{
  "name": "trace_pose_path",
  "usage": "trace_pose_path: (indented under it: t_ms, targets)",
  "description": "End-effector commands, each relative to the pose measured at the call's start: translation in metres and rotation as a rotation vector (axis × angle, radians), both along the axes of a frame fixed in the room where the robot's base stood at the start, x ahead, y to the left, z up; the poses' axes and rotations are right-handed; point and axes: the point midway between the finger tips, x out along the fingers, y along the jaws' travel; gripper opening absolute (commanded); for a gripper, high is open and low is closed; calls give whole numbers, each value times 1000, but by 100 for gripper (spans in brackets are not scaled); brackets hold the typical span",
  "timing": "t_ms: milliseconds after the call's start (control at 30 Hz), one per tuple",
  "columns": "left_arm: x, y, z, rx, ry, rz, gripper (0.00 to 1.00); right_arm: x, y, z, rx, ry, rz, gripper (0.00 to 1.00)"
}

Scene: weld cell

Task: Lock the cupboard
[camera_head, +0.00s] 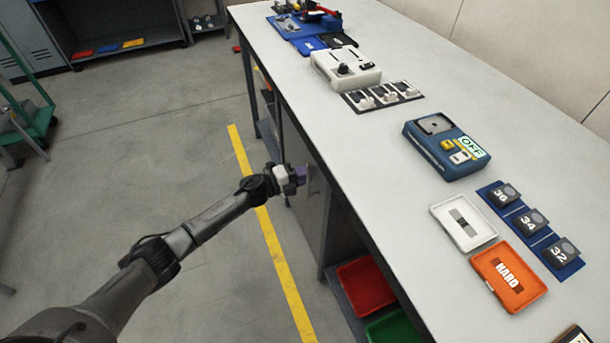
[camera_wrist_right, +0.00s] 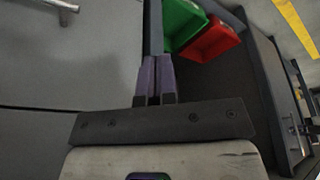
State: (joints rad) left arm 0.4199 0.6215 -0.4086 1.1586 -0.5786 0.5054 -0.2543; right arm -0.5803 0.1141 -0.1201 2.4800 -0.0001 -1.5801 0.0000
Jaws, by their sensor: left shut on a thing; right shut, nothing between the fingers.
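The grey cupboard (camera_head: 309,212) is under the long workbench, with its front facing the aisle. My left gripper (camera_head: 300,176) is at the upper part of this front, just below the bench edge. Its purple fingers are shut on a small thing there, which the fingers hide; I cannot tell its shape. My right gripper (camera_wrist_right: 157,80) shows only in the right wrist view. Its purple fingers are together and empty, beside the edge of a grey panel (camera_wrist_right: 75,60) with a bar handle (camera_wrist_right: 62,9). The lock itself cannot be made out.
Red (camera_head: 366,285) and green (camera_head: 395,328) bins sit on the open shelf beside the cupboard. The bench top (camera_head: 350,145) carries a blue OFF box (camera_head: 440,158), a white control box (camera_head: 345,70), trays and numbered blocks. The aisle floor with its yellow line (camera_head: 270,235) is clear.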

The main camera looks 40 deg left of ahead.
Motion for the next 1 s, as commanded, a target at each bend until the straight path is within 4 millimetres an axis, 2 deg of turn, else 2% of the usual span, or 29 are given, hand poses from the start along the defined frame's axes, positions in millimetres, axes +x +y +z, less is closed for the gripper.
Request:
trace_pose_path:
  t_ms: [733, 767, 900, 1000]
  targets:
    - [0, 0, 0, 63, -39, -1, 0, 0, -3, -3, -11, 0, 7, 0]
    - [0, 0, 0, 63, -39, -1, 19, 0, -3, -3, -11, 0, 7, 0]
    - [0, 0, 0, 62, -38, -1, 32, 0, -3, -3, -11, -1, 7, 0]
    - [0, 0, 0, 62, -38, -1, 33, 0, -3, -3, -9, 0, 6, 0]
